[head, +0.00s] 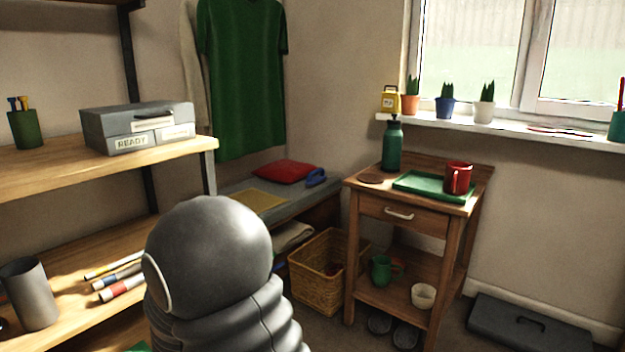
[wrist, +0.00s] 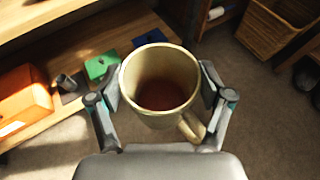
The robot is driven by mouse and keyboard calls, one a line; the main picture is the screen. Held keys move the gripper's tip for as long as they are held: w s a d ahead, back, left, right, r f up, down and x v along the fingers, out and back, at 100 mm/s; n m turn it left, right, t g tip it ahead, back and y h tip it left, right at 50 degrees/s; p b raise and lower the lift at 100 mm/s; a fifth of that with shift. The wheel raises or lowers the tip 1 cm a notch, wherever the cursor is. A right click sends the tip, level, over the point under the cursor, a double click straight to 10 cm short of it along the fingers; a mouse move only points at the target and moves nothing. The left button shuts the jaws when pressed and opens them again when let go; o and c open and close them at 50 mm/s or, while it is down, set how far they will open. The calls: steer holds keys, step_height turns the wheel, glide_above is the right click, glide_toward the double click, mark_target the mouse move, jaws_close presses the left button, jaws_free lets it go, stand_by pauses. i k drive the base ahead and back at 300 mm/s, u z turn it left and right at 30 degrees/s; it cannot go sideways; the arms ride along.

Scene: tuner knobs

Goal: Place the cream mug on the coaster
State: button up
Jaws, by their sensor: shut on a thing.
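The cream mug (wrist: 155,121) is in the middle of the wrist view, seen from above with its opening up and its handle at the lower right. Its inside looks brownish. My gripper (wrist: 160,84) is shut on the mug, with one finger on each side. The mug and gripper do not show in the head view, where my grey arm fills the lower middle. A round brown disc that looks like the coaster (head: 371,178) lies on the wooden side table (head: 409,208), at the left of its top. Nothing stands on it.
Beside the disc on the table are a green bottle (head: 392,146), a green tray (head: 418,185) and a red mug (head: 458,178). A wicker basket (head: 318,279) stands left of the table. Wooden shelves (head: 185,154) are on the left. A grey toolbox (head: 530,327) lies at right.

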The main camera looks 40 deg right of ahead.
mark_target(371, 178)
steer(key=u, duration=0.45)
steer(key=k, duration=0.75)
steer(key=z, duration=1.1)
steer(key=i, duration=0.15)
steer(key=z, duration=0.15)
